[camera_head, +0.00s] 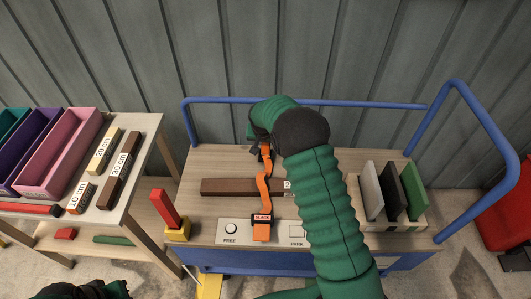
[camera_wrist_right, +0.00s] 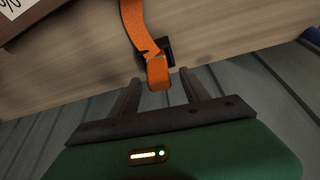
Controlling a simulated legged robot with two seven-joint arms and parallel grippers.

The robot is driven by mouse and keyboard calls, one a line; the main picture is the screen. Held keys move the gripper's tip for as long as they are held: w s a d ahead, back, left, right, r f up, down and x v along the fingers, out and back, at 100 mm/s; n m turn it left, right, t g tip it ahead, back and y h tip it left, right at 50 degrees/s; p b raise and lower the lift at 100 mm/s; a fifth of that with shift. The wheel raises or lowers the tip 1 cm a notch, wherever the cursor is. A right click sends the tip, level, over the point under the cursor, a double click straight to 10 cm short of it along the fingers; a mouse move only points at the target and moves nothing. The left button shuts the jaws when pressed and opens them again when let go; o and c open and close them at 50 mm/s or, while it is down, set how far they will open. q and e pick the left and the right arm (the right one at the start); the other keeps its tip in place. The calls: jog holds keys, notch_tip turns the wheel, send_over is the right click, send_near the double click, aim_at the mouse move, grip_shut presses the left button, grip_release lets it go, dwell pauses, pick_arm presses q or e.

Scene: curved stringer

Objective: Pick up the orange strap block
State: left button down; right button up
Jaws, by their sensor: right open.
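An orange strap (camera_head: 263,187) runs front to back across the wooden cart top, over a brown plank (camera_head: 230,187). The strap's far end is an orange block (camera_wrist_right: 158,73) beside a small black piece in the right wrist view. My right gripper (camera_wrist_right: 160,90) is open, its two fingers pointing at the block, one to each side of its near end. I cannot tell whether they touch it. In the head view my right arm and wrist partly hide this end. My left gripper is not clearly visible; only a dark green part shows bottom left.
A blue rail (camera_head: 365,102) borders the cart. Upright panels (camera_head: 392,190) stand in a rack on the right. A red post on a yellow base (camera_head: 178,229) is at front left. A side table (camera_head: 122,205) holds labelled blocks and coloured bins. A ribbed wall stands behind.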

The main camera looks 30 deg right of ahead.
jog(key=shift+w+f, duration=0.1)
jog(key=shift+f, duration=0.15)
jog(key=shift+r, duration=0.15)
jog(key=shift+c, duration=1.3)
grip_shut()
jog(key=shift+r, duration=0.1)
